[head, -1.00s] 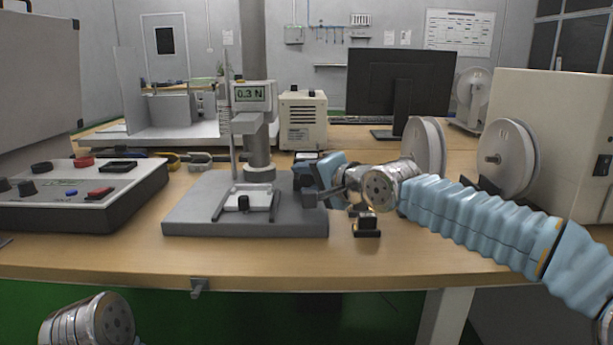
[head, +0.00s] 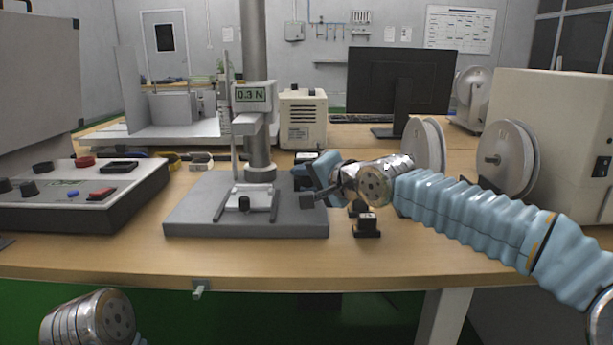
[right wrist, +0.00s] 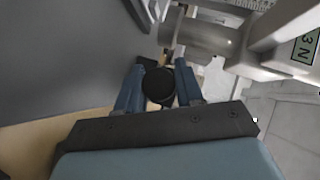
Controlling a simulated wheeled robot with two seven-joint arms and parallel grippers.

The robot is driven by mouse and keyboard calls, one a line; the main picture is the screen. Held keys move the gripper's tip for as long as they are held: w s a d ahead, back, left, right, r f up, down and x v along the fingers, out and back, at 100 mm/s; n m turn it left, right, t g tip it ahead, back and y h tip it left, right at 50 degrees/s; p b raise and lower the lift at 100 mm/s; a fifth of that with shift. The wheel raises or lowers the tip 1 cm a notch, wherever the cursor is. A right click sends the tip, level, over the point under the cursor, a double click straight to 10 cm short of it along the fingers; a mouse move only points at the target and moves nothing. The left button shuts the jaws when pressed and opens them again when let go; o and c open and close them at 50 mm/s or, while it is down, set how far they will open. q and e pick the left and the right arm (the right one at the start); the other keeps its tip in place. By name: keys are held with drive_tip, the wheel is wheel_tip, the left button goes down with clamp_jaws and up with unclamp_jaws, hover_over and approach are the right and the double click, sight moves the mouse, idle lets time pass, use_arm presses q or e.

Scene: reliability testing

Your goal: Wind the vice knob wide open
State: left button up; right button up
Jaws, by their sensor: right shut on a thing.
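My right gripper (head: 312,176) is at the right side of the grey test stand base (head: 190,215). In the right wrist view its two blue fingers (right wrist: 158,88) lie on either side of a round black knob (right wrist: 158,84), shut on it. In the head view the gripper hides most of what it holds, so the knob cannot be made out there. How far the vice is open cannot be told. My left gripper is out of view; only part of my left arm shows at the bottom left.
The test stand's column (head: 256,110) and display (head: 251,95) rise left of my right gripper. A small black block (head: 366,226) sits on the table just below my right arm. White reels (head: 507,160) stand at right, a control box (head: 95,190) at left.

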drive_tip(key=n+h+p, duration=0.1)
drive_tip(key=h+p, duration=0.1)
drive_tip(key=shift+r+n+g+p, duration=0.2)
drive_tip(key=shift+n+g+p, duration=0.15)
drive_tip(key=shift+n+g, duration=0.05)
drive_tip(key=shift+f+n+h+p, duration=0.1)
drive_tip(key=shift+n+h+p, duration=0.6)
drive_tip(key=shift+h, duration=0.3)
drive_tip(key=shift+n+g+h+p, duration=0.3)
drive_tip(key=shift+n+h+p, duration=0.3)
drive_tip(key=shift+h, duration=0.4)
drive_tip(key=n+h+p, duration=0.1)
drive_tip(key=n+h, duration=0.1)
drive_tip(key=h, duration=0.2)
drive_tip(key=shift+f+p, duration=0.1)
drive_tip(key=shift+p, duration=0.25)
drive_tip(key=n+h, duration=0.2)
drive_tip(key=h, duration=0.1)
drive_tip(key=shift+d+n+p, duration=0.1)
drive_tip(key=shift+n+p, duration=0.2)
drive_tip(key=shift+p, duration=0.1)
drive_tip(key=shift+h, duration=0.3)
drive_tip(key=shift+f, duration=0.1)
drive_tip(key=o, duration=0.7)
